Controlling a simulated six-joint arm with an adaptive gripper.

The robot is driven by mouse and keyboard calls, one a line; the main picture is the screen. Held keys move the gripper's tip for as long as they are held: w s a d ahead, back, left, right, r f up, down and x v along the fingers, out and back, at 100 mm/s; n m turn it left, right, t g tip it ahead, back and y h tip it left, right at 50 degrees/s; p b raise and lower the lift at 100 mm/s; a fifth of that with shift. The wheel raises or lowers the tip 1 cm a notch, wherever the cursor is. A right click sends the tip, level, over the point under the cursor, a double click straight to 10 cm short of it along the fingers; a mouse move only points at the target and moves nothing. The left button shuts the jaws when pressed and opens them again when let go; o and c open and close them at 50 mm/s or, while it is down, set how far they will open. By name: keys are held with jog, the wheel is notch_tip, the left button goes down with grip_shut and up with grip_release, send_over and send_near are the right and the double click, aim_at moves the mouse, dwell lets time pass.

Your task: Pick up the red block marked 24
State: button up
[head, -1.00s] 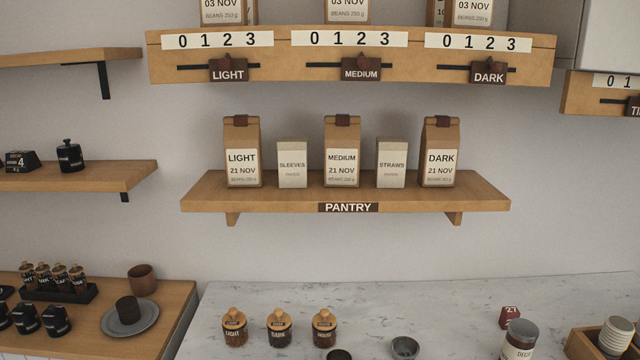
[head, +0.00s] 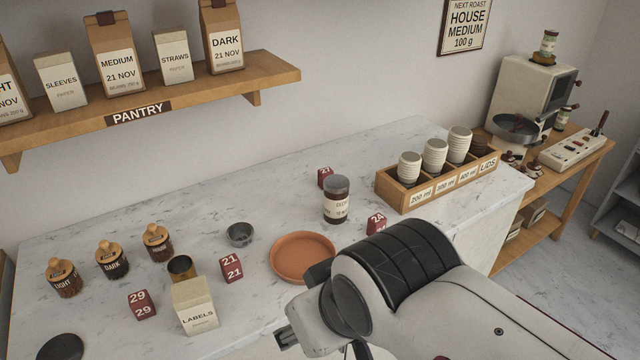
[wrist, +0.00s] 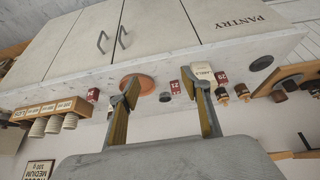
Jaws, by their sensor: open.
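The red block marked 24 (head: 376,223) sits on the marble counter, right of the terracotta saucer and in front of the cup crate. My arm's wrist is close in front of it in the picture. In the wrist view a red block (wrist: 93,95) between the crate and the saucer seems to be the same one; its number is too small to read. My gripper (wrist: 160,78) is open and empty, its two fingers spread above the counter. The block lies outside them, to the left. In the head view the fingers are mostly hidden by my wrist.
The crate (head: 440,190) holds cups and lids. The saucer (head: 303,258) and labels box (head: 194,306) are nearby. The counter's front right is bare.

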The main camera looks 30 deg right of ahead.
jog(key=t+h, duration=0.5)
jog(key=t, duration=0.1)
send_over(376, 226)
jog(key=w+a, duration=0.3)
jog(key=w, duration=0.1)
jog(key=s+d+f+t+y, duration=0.1)
jog(key=s+d+f+t, duration=0.1)
jog(key=d+f, duration=0.2)
jog(key=s+d+f+n+t+y, duration=0.1)
jog(key=s+d+f+t, duration=0.1)
jog(key=d+f, duration=0.2)
jog(key=s+d+f+t+y, duration=0.2)
jog(key=d+f, duration=0.2)
jog(key=f, duration=0.1)
jog(key=shift+s+d+n+t, duration=0.15)
jog(key=shift+s+n+t, duration=0.2)
jog(key=shift+n+t, duration=0.05)
jog(key=s+a+f+y, duration=0.1)
jog(key=a+f, duration=0.1)
jog(key=a, duration=0.1)
jog(key=s+a+f+y, duration=0.1)
jog(key=a, duration=0.1)
jog(key=shift+s+f+m+y, duration=0.3)
jog(key=shift+f, duration=0.05)
jog(key=shift+s+a+f, duration=0.2)
jog(key=shift+a, duration=0.3)
jog(key=shift+w, duration=0.1)
